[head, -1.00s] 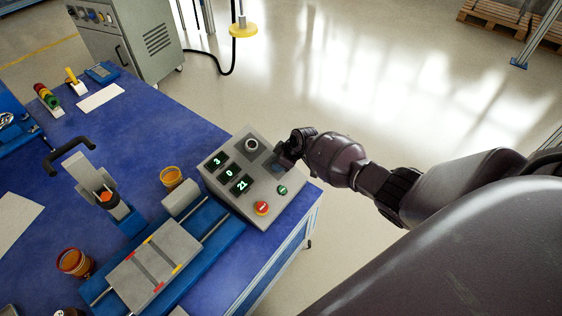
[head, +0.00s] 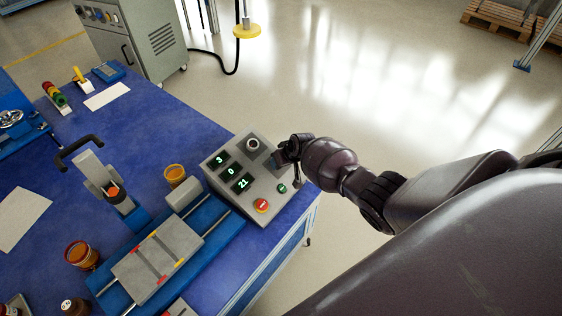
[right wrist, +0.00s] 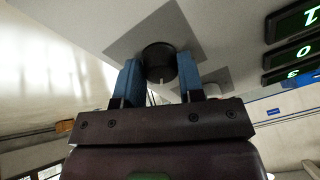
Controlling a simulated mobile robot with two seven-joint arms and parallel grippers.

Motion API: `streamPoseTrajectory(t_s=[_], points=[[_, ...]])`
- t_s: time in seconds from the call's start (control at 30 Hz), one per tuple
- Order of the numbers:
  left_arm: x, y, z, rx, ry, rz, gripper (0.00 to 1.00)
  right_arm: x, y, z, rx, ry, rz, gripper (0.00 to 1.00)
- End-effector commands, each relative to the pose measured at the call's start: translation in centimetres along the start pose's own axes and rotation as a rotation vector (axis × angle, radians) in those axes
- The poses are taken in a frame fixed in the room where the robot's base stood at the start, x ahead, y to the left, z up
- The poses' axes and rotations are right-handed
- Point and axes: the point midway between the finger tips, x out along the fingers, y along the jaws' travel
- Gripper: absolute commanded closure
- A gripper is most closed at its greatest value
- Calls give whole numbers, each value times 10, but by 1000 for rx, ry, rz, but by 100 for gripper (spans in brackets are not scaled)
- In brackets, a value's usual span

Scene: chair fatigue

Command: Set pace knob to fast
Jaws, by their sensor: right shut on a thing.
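In the right wrist view, the blue fingers of my right gripper (right wrist: 160,78) are shut on a round black knob (right wrist: 159,58) on a dark square plate, one finger on each side. A short pale mark shows on the knob. Another round knob (head: 252,144) on the box is free. My left gripper is not in view.
A red button (head: 261,205) and a green button (head: 282,188) sit on the box near my gripper. A slide rig (head: 158,262), a lever press (head: 105,185) and orange cups (head: 174,175) are on the table (head: 140,120).

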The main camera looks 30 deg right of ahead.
Motion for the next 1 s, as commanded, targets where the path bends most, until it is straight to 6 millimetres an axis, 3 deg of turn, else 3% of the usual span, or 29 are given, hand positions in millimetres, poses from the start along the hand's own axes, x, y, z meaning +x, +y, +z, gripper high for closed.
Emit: streamPoseTrajectory(t_s=[0.5,0.53,0.67,1.0], points=[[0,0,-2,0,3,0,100,1,0,1,21,-1,1,88],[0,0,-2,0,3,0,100,1,0,1,21,-1,1,61],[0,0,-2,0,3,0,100,1,0,1,20,0,2,41],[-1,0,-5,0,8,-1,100,-3,0,-1,18,2,2,39]])
